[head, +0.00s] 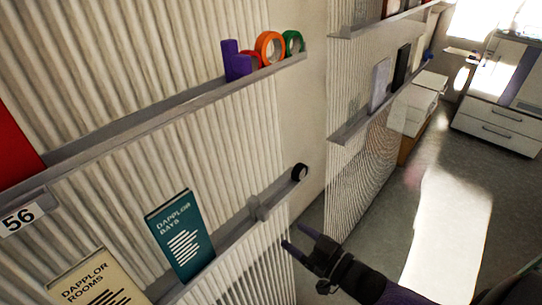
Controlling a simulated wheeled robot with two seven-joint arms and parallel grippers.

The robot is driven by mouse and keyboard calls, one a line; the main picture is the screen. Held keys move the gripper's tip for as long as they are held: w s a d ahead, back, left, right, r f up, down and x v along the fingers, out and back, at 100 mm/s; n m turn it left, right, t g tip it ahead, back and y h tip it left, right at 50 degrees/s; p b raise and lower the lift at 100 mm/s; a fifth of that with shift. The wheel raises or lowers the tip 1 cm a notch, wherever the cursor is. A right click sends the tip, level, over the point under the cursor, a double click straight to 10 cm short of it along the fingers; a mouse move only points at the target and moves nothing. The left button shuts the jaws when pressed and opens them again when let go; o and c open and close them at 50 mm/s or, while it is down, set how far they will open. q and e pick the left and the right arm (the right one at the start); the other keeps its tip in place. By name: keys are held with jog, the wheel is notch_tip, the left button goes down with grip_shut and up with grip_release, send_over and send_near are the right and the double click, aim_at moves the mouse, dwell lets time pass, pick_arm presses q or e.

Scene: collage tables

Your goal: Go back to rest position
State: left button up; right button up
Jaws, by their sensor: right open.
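My right gripper (299,242) comes in from the lower right. Its two dark purple fingers are apart with nothing between them. It is beside the corrugated wall panel, below the right end of the lower shelf (232,226). It appears clear of the shelf, though the exact gap is hard to tell. My left gripper does not show in the head view.
The lower shelf carries a teal book (180,236), a cream book (98,284) and a black tape roll (300,171). The upper shelf (140,127) holds orange (262,42), green (294,36) and purple (234,66) items. Open floor (400,205) lies right, with drawers (497,128) behind.

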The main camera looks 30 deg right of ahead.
jog(key=s+d+f+m+g+h, duration=0.1)
jog(key=s+f+g+h, duration=0.3)
jog(key=f, duration=0.5)
jog(key=s+f+m+g+h, duration=0.1)
jog(key=s+f+g, duration=0.2)
jog(key=s+f, duration=0.45)
jog(key=s+a+f+g, duration=0.2)
jog(key=s+f+g, duration=0.1)
jog(key=s, duration=0.3)
jog(key=s+a+f+g+h, duration=0.1)
jog(key=s+a+f+g, duration=0.1)
jog(key=s+f, duration=0.3)
jog(key=s+a+f+g, duration=0.2)
jog(key=s+f+g, duration=0.2)
jog(key=s, duration=0.5)
jog(key=shift+a+f+n+g, duration=0.3)
jog(key=shift+f, duration=0.05)
